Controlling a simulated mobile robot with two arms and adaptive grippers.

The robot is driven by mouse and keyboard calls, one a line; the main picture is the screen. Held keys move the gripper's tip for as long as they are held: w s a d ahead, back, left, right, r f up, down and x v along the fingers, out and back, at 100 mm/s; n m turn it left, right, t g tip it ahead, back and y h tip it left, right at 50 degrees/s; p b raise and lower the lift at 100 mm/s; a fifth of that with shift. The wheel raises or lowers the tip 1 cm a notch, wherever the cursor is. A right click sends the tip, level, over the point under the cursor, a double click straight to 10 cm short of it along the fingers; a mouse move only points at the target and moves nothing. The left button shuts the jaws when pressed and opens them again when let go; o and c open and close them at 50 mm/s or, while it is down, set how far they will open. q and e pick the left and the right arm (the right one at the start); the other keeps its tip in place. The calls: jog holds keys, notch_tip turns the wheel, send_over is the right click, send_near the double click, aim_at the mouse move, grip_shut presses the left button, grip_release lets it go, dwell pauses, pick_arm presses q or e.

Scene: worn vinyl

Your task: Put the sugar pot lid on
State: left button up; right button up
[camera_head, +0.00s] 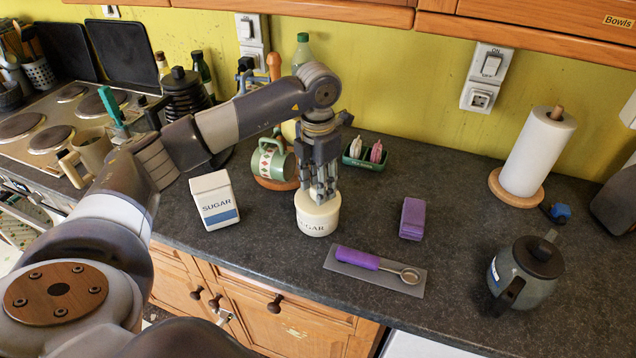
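The cream sugar pot (316,224), with dark SUGAR lettering, stands upright on the dark worktop in the middle of the view. My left gripper (322,196) points straight down over it, with its fingertips at the pot's top. The fingers are close together. They cover the middle of the top, so I cannot make out a separate lid or its knob, or whether the fingers hold it. No lid shows lying elsewhere on the worktop. My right gripper is out of view.
A white SUGAR carton (214,200) stands left of the pot, and a green patterned mug (270,162) behind it. A purple-handled scoop (360,258) lies on a grey mat in front. A purple block (412,218) and a teapot (524,272) are to the right.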

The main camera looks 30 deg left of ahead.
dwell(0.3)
pick_arm(q)
notch_tip(320, 180, up, 12)
dwell(0.5)
jog(key=shift+f, duration=0.1)
dwell(1.0)
